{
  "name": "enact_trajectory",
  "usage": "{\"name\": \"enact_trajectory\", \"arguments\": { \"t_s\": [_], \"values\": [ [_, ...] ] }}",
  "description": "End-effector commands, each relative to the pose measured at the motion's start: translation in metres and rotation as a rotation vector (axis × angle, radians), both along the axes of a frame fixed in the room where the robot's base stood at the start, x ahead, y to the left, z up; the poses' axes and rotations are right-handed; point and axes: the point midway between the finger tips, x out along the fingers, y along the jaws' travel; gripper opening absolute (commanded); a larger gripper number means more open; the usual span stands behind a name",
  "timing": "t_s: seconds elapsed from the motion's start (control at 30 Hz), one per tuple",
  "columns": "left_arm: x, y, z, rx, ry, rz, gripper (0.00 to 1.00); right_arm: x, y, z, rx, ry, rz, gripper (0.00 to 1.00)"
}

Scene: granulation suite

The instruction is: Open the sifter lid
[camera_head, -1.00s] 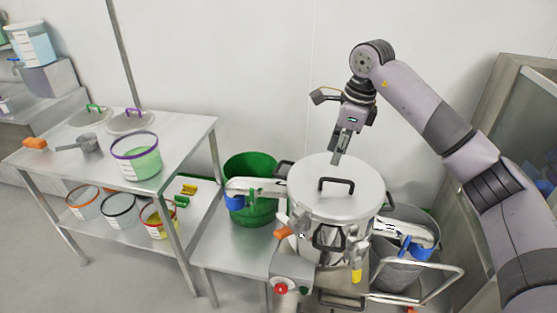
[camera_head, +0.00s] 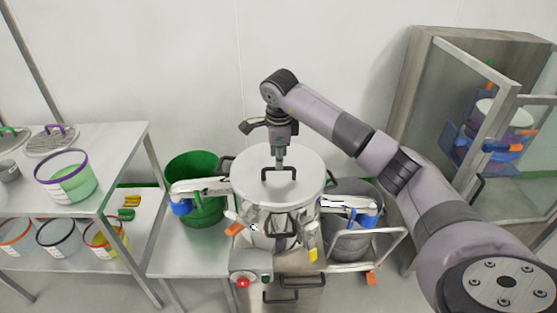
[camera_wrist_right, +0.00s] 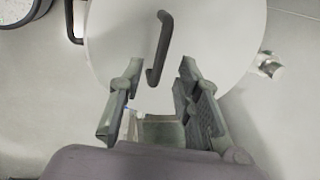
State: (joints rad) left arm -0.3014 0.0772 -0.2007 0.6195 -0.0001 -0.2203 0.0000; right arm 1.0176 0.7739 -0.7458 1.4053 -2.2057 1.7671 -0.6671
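The sifter is a steel drum with a round, pale lid (camera_head: 252,187) lying flat on top. A black bar handle (camera_head: 278,172) stands on the lid. My right gripper (camera_head: 280,161) points down just behind and above this handle. In the right wrist view the gripper (camera_wrist_right: 161,72) is open, its two fingers apart, and the handle (camera_wrist_right: 162,50) stands ahead of and partly between the fingertips. I see no grip on it. The lid (camera_wrist_right: 215,30) fills much of that view. My left gripper is not in view.
A green bin (camera_head: 197,208) stands left of the sifter and a grey bin (camera_head: 350,240) right of it, under side spouts. A steel table (camera_head: 115,150) with tubs is at left. A glass-doored cabinet (camera_head: 425,90) is at right. My right arm spans the space above the grey bin.

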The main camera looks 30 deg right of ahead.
Motion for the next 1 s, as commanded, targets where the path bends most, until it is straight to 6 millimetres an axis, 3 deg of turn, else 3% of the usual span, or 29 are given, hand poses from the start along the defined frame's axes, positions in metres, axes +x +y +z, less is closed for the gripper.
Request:
{"name": "enact_trajectory", "arguments": {
  "t_s": [0.23, 0.6, 1.0],
  "values": [
    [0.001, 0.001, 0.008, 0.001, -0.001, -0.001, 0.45, 0.005, -0.003, -0.03, 0.002, 0.001, -0.001, 0.31],
    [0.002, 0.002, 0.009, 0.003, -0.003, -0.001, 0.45, 0.006, -0.003, -0.035, 0.001, -0.001, 0.0, 0.31],
    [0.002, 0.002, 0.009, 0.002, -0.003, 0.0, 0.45, 0.006, -0.003, -0.035, 0.001, -0.001, 0.0, 0.05]
  ]
}}
